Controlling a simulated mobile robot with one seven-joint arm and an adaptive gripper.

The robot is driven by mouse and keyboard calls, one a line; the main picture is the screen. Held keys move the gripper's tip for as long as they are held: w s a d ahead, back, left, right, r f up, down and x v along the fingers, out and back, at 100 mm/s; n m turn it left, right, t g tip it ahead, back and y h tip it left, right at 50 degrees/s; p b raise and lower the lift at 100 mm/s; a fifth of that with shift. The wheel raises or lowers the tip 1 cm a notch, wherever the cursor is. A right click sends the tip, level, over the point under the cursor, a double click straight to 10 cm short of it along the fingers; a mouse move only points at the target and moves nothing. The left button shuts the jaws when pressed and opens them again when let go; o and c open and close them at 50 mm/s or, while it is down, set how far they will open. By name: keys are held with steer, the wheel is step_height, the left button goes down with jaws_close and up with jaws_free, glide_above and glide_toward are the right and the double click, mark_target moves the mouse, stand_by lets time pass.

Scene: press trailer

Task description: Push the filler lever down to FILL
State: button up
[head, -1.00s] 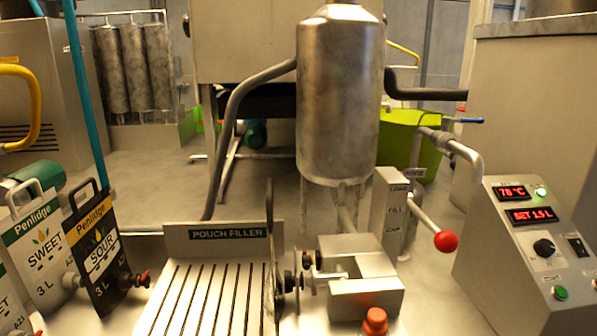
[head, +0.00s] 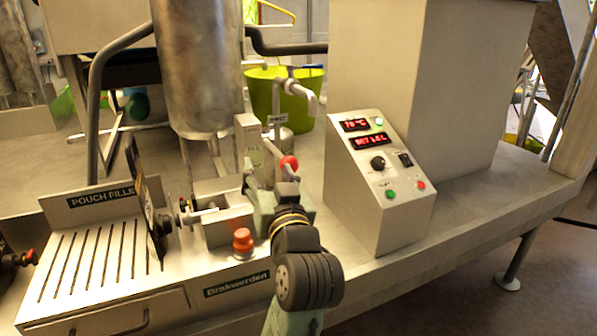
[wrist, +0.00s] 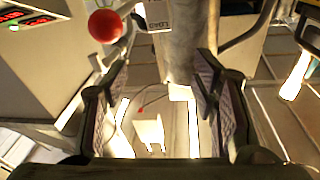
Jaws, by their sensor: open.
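The filler lever's red ball knob (head: 289,162) shows just above my wrist in the head view; most of its rod is hidden there. In the wrist view the red knob (wrist: 105,25) is at upper left, beyond and outside my left finger. The label post (head: 248,136) stands left of the knob; its lettering is hard to read in the head view. My gripper (wrist: 162,78) is open, with nothing between its fingers. In the head view it is in front of the post, partly hidden by my wrist. I see no contact with the knob.
The pouch filler tray (head: 100,250) and an upright dark panel (head: 152,215) are at left. An orange-red button (head: 242,238) sits left of my arm. The control box (head: 385,195) stands at right, with bare bench (head: 480,205) beyond it. The steel tank (head: 197,70) is behind.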

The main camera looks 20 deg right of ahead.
steer(key=s+d+f+m+g, duration=0.1)
steer(key=s+d+f, duration=0.2)
steer(key=d, duration=0.2)
steer(key=h+p, duration=0.1)
steer(key=p, duration=0.2)
glide_toward(276, 152)
steer(key=w+d, duration=0.2)
steer(key=w, duration=0.1)
steer(key=shift+d+f, duration=0.1)
steer(key=shift+d, duration=0.1)
jaws_close()
